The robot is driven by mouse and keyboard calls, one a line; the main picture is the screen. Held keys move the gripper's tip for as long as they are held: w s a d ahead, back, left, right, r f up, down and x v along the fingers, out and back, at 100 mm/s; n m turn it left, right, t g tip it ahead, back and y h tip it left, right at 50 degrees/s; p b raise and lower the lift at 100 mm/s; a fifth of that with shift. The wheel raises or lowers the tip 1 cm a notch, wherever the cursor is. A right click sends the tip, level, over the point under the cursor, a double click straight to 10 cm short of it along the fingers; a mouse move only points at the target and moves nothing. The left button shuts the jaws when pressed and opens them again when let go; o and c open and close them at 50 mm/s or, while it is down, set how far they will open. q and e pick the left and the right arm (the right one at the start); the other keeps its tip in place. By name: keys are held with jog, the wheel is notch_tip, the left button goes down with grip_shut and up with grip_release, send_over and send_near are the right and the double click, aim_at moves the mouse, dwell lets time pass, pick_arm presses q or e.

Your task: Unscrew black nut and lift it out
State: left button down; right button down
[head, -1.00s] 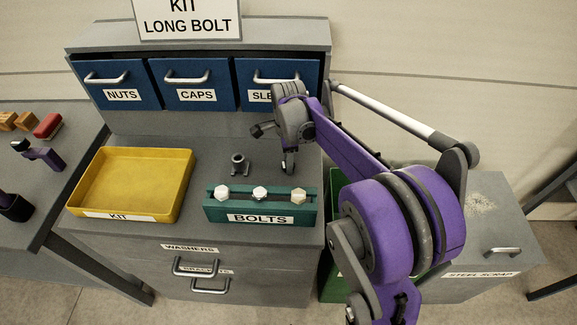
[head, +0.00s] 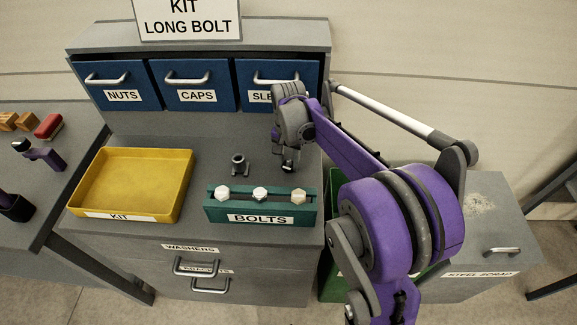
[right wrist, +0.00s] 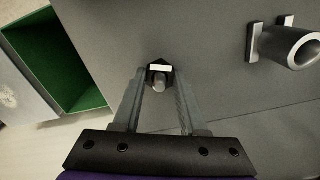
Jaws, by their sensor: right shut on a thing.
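The black nut (right wrist: 152,77) is between the two fingertips of my right gripper (right wrist: 159,78) in the right wrist view. The gripper is shut on the nut. I cannot tell how far the nut sits along the stud. My left gripper is not in view.
A green bolt rack (head: 260,210) with white bolt heads stands in front of the gripper. A grey tube fixture (head: 239,163) stands to its left, and a yellow kit tray (head: 185,185) lies further left. Blue drawers (head: 195,84) are behind. A green bin (right wrist: 62,55) is beside the bench.

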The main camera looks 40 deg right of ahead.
dwell(0.3)
jog(key=n, duration=1.2)
jog(key=shift+n, duration=0.6)
jog(key=n, duration=0.4)
jog(key=c, duration=0.6)
grip_release()
jog(key=shift+o, duration=0.2)
